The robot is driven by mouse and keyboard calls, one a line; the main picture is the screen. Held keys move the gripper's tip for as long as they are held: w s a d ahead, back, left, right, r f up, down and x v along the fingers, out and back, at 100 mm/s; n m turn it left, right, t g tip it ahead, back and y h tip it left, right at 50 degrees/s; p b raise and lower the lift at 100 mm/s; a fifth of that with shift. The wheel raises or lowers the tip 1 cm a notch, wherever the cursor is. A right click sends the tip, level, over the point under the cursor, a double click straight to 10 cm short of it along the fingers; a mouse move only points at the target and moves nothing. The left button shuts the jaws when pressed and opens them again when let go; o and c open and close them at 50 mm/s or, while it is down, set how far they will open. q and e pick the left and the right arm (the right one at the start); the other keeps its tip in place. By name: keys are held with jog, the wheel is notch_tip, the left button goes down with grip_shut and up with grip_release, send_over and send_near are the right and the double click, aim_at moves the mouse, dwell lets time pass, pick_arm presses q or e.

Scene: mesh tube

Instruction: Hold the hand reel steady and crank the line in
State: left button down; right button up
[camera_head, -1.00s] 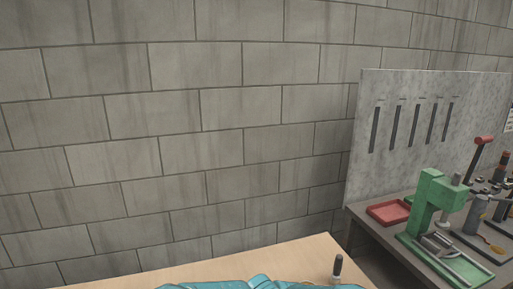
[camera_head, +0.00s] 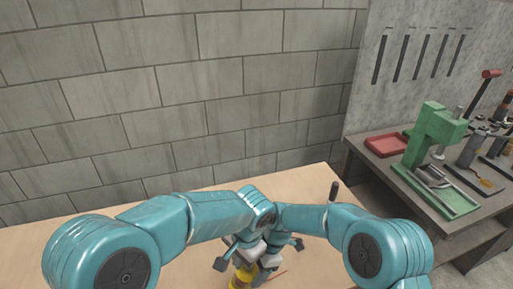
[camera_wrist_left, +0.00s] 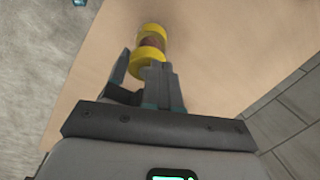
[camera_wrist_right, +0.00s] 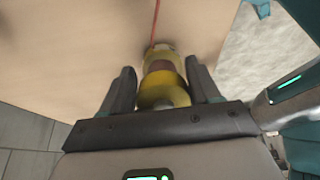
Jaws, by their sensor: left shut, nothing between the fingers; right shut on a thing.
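The hand reel has yellow flanges around a brown core. In the head view it (camera_head: 242,276) stands at the bottom centre, partly hidden under my two wrists. My right gripper (camera_wrist_right: 163,80) is shut on the reel (camera_wrist_right: 163,82), with a finger on each side of it. My left gripper (camera_wrist_left: 143,72) is shut with nothing held, close beside the reel (camera_wrist_left: 151,55), whose end shows just past the fingertips. A thin red line (camera_wrist_right: 156,20) runs from the reel across the table. I cannot make out the crank.
The wooden table (camera_head: 318,188) is mostly bare, with a small dark-handled upright object (camera_head: 334,190) near its right edge. A grey block wall stands behind. A separate bench at the right holds a red tray (camera_head: 386,145) and a green press (camera_head: 430,135).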

pick_arm(q)
jog(key=shift+a, duration=0.15)
dwell(0.4)
jog(key=shift+s+a+r, duration=0.1)
jog(key=shift+a+r, duration=0.1)
jog(key=r, duration=0.1)
jog(key=d+r, duration=0.1)
jog(key=r, duration=0.1)
jog(key=d+r, duration=0.1)
jog(key=r, duration=0.1)
jog(key=shift+w+r, duration=0.25)
jog(key=shift+w, duration=0.15)
jog(key=s+d, duration=0.3)
jog(key=f, duration=0.2)
jog(key=a+f, duration=0.1)
jog(key=f, duration=0.1)
jog(key=s+a+f, duration=0.1)
jog(key=f, duration=0.1)
jog(key=shift+a+f, duration=0.15)
jog(key=shift+a, duration=0.05)
jog(key=shift+s, duration=0.1)
